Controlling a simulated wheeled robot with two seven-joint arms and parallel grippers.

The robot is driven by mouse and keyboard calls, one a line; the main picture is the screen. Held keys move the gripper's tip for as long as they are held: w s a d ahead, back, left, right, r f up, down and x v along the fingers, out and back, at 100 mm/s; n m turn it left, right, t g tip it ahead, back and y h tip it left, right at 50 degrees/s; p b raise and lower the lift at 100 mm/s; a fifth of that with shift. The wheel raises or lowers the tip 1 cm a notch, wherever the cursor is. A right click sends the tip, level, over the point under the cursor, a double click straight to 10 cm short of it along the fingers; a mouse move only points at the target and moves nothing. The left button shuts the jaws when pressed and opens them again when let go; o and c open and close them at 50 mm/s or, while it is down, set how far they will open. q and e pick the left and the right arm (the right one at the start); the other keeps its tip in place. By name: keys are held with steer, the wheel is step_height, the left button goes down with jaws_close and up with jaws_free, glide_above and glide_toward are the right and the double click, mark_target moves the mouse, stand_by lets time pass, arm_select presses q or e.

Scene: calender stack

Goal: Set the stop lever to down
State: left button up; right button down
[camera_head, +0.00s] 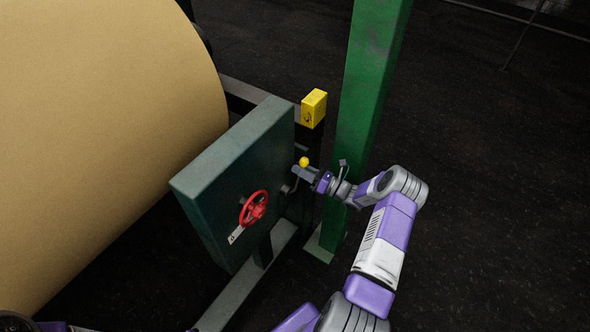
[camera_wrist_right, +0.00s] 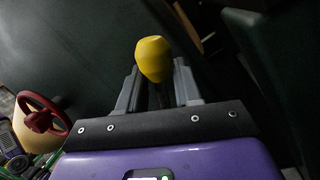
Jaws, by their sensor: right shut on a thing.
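The stop lever has a yellow knob (camera_head: 304,162) and stands at the right side of the dark green panel box (camera_head: 232,165). My right gripper (camera_head: 304,174) reaches in from the right and is shut on the lever just below the knob. In the right wrist view the yellow knob (camera_wrist_right: 154,58) sticks out above the two grey fingers, which are on either side of the dark stem. The lower part of the lever is mostly hidden by the gripper. My left gripper does not show; only a bit of my left arm is at the bottom left corner.
A red handwheel (camera_head: 254,208) is on the panel box's front face; it also shows in the right wrist view (camera_wrist_right: 42,114). A yellow box (camera_head: 313,108) stands above the lever. A green post (camera_head: 366,90) rises close behind my right wrist. A large tan roll (camera_head: 95,130) fills the left.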

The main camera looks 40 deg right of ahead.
steer(key=shift+d+r, duration=0.2)
steer(key=shift+d, duration=0.05)
steer(key=c, duration=0.9)
jaws_free()
steer(key=shift+o, duration=0.3)
steer(key=shift+f, duration=0.15)
steer(key=v, duration=0.7)
steer(key=shift+s+p, duration=0.25)
steer(key=shift+p, duration=0.1)
steer(key=shift+s+f, duration=0.1)
steer(key=shift+f, duration=0.05)
